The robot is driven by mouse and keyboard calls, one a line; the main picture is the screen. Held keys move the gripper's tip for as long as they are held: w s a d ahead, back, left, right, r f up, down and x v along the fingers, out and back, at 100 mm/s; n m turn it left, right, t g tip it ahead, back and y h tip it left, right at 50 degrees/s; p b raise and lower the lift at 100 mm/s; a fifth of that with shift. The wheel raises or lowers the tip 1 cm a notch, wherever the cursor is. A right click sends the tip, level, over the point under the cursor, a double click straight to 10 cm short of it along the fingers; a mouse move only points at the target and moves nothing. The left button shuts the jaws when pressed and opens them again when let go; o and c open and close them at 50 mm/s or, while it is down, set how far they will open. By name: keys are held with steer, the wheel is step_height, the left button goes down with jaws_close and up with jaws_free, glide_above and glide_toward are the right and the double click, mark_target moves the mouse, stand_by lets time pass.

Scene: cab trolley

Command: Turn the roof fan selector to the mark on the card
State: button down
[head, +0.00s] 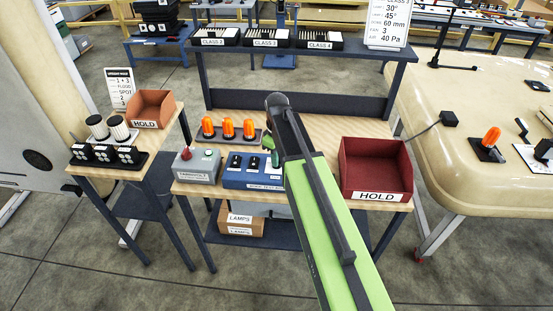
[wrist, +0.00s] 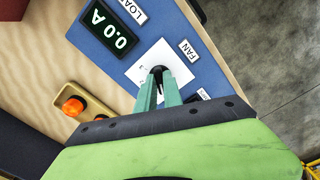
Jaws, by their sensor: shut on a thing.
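The roof fan selector is a small black knob (wrist: 158,70) on a white plate (wrist: 143,68) on a blue panel (wrist: 105,62), beside a label reading FAN (wrist: 188,49). My gripper (wrist: 159,84) has its green fingers closed on the knob. The plate's marks are too small to read, and the fingers hide part of it. In the head view my gripper (head: 274,157) is at the right end of the blue panel (head: 247,178), and my arm hides the selector. A white card (head: 388,24) stands at the back right; one line seems to read FAN 3.
A display (wrist: 108,31) on the panel reads 0.0 A. Left of the panel stands a grey box with a red button (head: 186,154). Several orange beacons (head: 228,128) stand behind. A red HOLD bin (head: 375,165) is to the right of my arm.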

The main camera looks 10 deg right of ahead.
steer(key=m, duration=1.9)
steer(key=shift+m, duration=0.3)
steer(key=m, duration=0.6)
stand_by(0.4)
steer(key=c, duration=1.5)
jaws_free()
